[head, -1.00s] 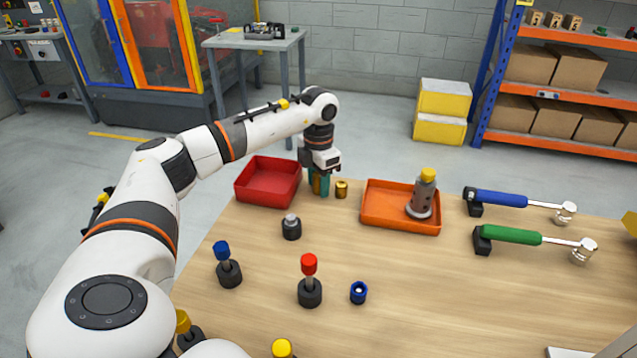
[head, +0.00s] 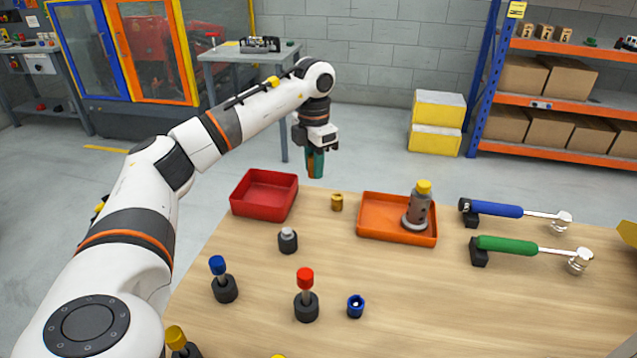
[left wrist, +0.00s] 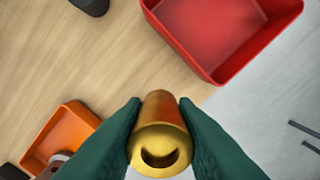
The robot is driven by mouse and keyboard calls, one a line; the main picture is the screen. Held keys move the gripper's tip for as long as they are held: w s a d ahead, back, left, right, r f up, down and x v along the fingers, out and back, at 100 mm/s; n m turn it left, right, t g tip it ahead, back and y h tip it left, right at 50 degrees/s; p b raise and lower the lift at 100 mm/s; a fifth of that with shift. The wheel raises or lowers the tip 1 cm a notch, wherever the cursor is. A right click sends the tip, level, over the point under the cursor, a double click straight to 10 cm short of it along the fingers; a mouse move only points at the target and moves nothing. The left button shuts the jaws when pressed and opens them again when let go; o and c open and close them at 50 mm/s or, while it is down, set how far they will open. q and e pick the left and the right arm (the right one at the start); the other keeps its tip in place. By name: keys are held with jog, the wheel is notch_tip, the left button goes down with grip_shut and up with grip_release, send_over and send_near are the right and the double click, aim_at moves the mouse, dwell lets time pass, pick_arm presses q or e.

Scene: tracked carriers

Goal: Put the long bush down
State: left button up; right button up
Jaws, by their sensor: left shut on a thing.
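The long bush (left wrist: 158,128) is a brass-coloured hollow cylinder. In the left wrist view it sits between the two green fingers of my left gripper (left wrist: 160,140), which is shut on it. In the head view my left gripper (head: 316,164) hangs in the air, clear of the table, near the back edge between the red bin and the orange tray. The bush is mostly hidden by the fingers there. A shorter brass bush (head: 337,202) stands on the table below and to the right of the gripper. My right gripper is out of view.
A red bin (head: 234,205) stands left and an orange tray (head: 372,232) with a grey, yellow-topped part stands right.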

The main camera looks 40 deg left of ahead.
pick_arm(q)
jog(key=shift+w+d+r+p, duration=0.15)
jog(key=shift+d+r+p, duration=0.2)
jog(key=shift+r, duration=0.15)
jog(key=shift+w+d+r+p, duration=0.1)
jog(key=shift+d+r+p, duration=0.1)
jog(key=shift+r+p, duration=0.25)
jog(key=w+d+r+p, duration=0.1)
jog(key=w+d+p, duration=0.1)
jog(key=d+p, duration=0.3)
jog(key=p, duration=0.8)
send_over(375, 227)
notch_tip(375, 227, down, 6)
jog(key=shift+s+d+p, duration=0.1)
jog(key=shift+p, duration=0.5)
notch_tip(375, 227, down, 4)
jog(key=shift+f+p, duration=0.25)
jog(key=shift+p, duration=0.2)
jog(key=shift+f, duration=0.15)
jog(key=shift+f, duration=0.15)
jog(key=o, duration=1)
